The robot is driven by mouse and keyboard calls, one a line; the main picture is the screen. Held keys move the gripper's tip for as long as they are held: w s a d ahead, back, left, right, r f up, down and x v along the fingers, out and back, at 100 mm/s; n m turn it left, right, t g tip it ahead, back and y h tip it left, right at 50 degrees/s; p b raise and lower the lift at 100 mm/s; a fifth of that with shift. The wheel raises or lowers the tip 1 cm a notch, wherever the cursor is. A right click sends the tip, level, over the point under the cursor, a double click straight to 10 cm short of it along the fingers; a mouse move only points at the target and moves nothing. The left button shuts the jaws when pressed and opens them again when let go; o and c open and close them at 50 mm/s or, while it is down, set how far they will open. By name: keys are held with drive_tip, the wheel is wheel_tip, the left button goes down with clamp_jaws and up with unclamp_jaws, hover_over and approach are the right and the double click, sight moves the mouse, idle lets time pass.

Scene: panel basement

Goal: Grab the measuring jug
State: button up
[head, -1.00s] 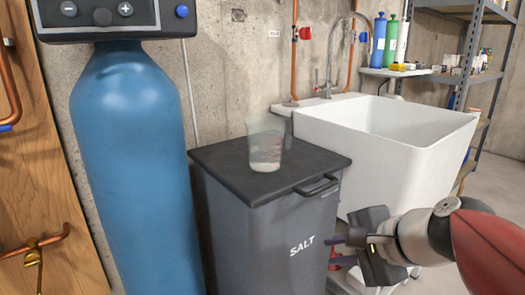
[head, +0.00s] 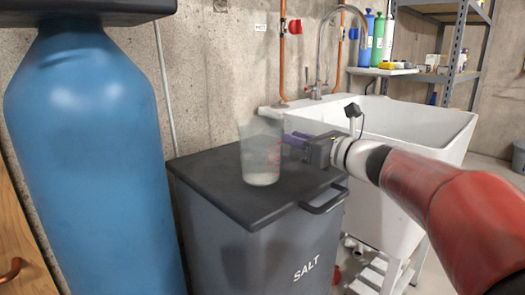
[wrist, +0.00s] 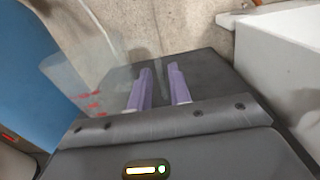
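The measuring jug (head: 262,152) is clear, with red markings and a pale layer at its bottom. It stands upright on the dark lid of the salt bin (head: 215,175), near the lid's middle. My gripper (head: 290,140) is at the jug's right side, its purple fingers pointing left at about the jug's upper half. In the wrist view the gripper's two fingers (wrist: 160,80) are apart with nothing clearly held between them. The jug (wrist: 85,78) is left of both fingers there. I cannot tell whether a finger touches it.
A blue tank (head: 85,150) stands close on the left. A white sink (head: 425,125) is right of the bin, behind my arm. The bin's handle (head: 325,200) juts from its front edge. A concrete wall (head: 215,75) with copper pipes is behind. Shelves (head: 455,75) stand back right.

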sight(286, 153)
drive_tip(key=x, duration=0.3)
drive_tip(key=shift+w+a+f, duration=0.1)
drive_tip(key=shift+w+a, duration=0.05)
clamp_jaws()
idle(0.4)
